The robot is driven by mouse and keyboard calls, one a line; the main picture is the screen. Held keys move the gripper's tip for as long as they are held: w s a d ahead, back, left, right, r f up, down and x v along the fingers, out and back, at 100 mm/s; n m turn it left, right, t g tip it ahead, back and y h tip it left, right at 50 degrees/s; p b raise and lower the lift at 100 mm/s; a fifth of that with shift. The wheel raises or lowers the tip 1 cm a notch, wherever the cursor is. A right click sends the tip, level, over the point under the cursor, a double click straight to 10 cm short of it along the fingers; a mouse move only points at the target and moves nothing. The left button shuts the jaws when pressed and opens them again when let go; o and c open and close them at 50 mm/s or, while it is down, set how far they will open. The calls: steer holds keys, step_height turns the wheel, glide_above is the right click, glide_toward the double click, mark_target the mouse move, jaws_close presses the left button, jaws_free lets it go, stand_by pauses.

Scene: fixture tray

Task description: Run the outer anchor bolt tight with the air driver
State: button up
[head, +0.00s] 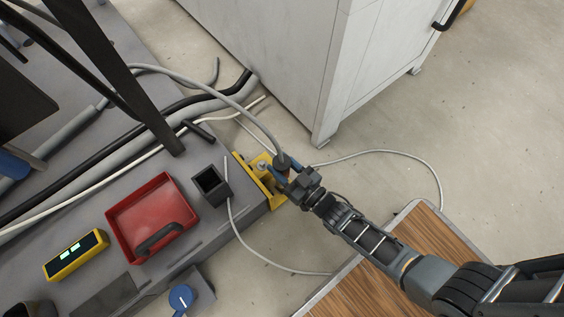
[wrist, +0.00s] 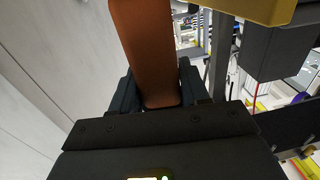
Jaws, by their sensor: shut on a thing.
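My gripper (head: 285,175) is shut on the air driver (head: 281,161), whose grey hose runs up and back to the left. In the wrist view the driver's brown handle (wrist: 146,50) stands between the two dark fingers (wrist: 157,88). The driver is over the outer part of a yellow bracket (head: 262,184) at the edge of the grey bench. One bolt head (head: 262,165) shows on the bracket beside the driver. The driver's tip and the outer anchor bolt are hidden, so I cannot tell whether they touch.
A black square holder (head: 211,184) stands left of the bracket. Beyond it are a red tray (head: 121,227) with a dark object in it and a yellow box with green lights (head: 76,255). A white cabinet (head: 285,60) stands behind. A wood-topped surface (head: 345,293) lies below my arm.

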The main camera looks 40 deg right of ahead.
mark_target(282, 162)
steer(key=shift+s+f, duration=0.1)
steer(key=shift+f, duration=0.65)
stand_by(2.2)
steer(key=shift+r, duration=0.1)
steer(key=shift+r+p, duration=2.65)
steer(key=shift+r, duration=0.5)
